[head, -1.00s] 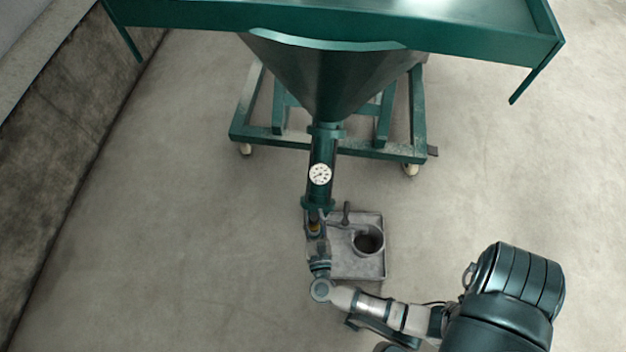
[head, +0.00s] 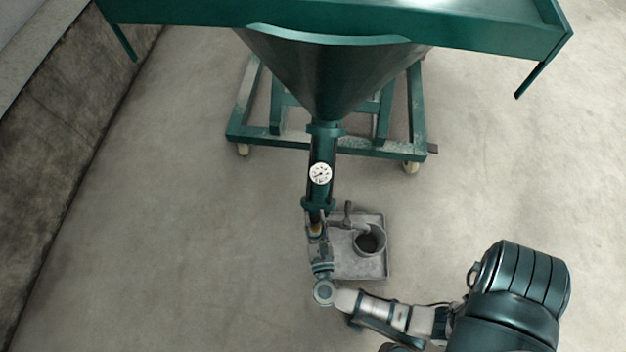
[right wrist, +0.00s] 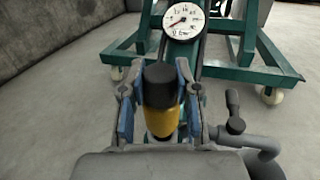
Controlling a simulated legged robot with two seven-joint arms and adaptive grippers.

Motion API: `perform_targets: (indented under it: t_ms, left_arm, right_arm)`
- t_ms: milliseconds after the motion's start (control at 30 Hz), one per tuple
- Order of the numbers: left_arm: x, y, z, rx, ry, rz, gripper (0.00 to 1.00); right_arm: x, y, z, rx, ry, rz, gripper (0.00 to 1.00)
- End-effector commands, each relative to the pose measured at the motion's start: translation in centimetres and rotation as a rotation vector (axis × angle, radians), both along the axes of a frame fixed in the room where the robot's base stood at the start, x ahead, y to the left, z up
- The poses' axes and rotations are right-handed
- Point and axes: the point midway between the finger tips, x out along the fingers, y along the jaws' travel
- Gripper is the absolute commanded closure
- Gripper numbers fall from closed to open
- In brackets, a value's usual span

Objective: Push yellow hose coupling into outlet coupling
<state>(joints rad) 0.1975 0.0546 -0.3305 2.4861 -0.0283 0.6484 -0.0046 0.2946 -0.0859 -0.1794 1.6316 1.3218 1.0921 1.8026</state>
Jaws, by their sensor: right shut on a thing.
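The yellow hose coupling (right wrist: 158,112) is between the blue-padded fingers of my right gripper (right wrist: 155,100) in the right wrist view, with a black part at its far end. In the head view my right gripper (head: 317,236) is shut on the coupling, of which a little yellow (head: 316,229) shows. It is just below the lower end of the green outlet pipe (head: 318,203). The outlet coupling itself is hidden or too small to tell, and I cannot tell whether the two touch. My left gripper is not in view.
The green hopper (head: 325,75) stands on a wheeled frame (head: 280,138). A round gauge (head: 320,173) sits on the pipe. A grey tray (head: 358,268) with a cup-like pot (head: 371,238) lies right of the gripper. A dark wall (head: 60,140) runs along the left; floor between is clear.

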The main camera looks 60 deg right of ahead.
Motion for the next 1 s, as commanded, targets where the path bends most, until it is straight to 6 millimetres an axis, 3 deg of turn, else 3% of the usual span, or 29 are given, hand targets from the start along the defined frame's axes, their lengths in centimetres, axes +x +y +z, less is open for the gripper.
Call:
perform_targets:
  t_ms: [400, 1000]
  left_arm:
    - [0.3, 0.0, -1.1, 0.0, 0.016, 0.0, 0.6]
    - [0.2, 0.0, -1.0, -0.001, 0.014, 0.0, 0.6]
  right_arm:
    - [0.0, 0.0, -0.8, 0.0, 0.0, 0.0, 1.0]
    - [0.0, 0.0, -2.2, 0.0, -0.001, -0.001, 1.0]
